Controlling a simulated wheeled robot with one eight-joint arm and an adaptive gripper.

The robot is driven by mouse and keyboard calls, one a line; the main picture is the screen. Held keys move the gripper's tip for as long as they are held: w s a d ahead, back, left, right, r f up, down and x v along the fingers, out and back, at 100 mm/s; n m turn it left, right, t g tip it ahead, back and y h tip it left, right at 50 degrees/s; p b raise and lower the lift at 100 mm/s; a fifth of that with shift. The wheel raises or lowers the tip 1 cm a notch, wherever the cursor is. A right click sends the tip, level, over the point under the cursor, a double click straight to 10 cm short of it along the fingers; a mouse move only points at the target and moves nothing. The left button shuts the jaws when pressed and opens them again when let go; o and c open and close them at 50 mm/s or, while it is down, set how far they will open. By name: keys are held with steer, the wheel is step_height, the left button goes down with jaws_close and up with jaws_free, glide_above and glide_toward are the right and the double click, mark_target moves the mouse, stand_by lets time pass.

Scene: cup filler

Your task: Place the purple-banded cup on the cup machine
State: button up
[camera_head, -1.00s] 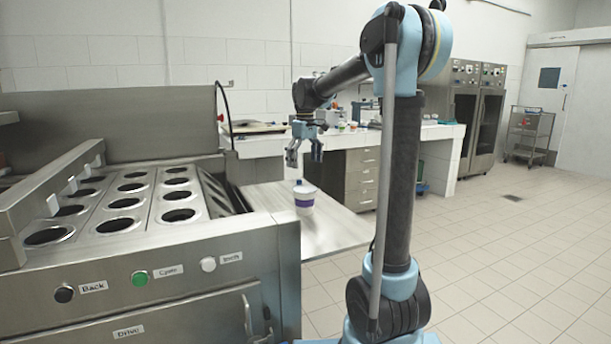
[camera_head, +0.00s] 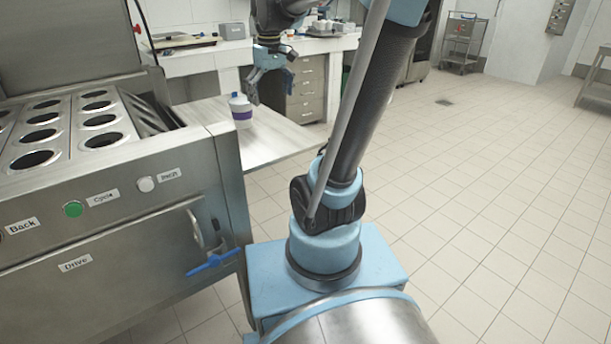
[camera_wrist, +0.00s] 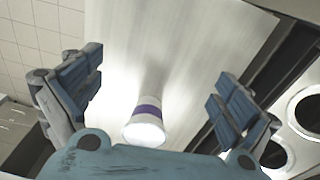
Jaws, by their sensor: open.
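The white cup with a purple band (camera_head: 241,115) stands upright on the steel side shelf (camera_head: 272,140) of the cup machine. My gripper (camera_head: 270,88) is open and empty, just right of the cup and slightly above it in the head view. In the wrist view the cup (camera_wrist: 147,122) shows between my two spread blue fingers (camera_wrist: 158,75), touching neither. The cup machine (camera_head: 130,225) is a steel unit at left with several round holes in its top (camera_head: 100,121).
The machine's front has Back, Cycle and Inch buttons (camera_head: 73,209) and a blue-handled lever (camera_head: 213,263). A white counter (camera_head: 200,62) with drawers stands behind the shelf.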

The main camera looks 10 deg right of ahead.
steer(key=s+d+f+m, duration=0.2)
steer(key=s+d+f, duration=0.1)
steer(key=s+f, duration=0.6)
steer(key=s+d+f+m+t, duration=0.1)
steer(key=s+d+f+m, duration=0.2)
steer(key=s+f, duration=0.6)
steer(key=shift+s, duration=0.75)
steer(key=shift+d, duration=0.1)
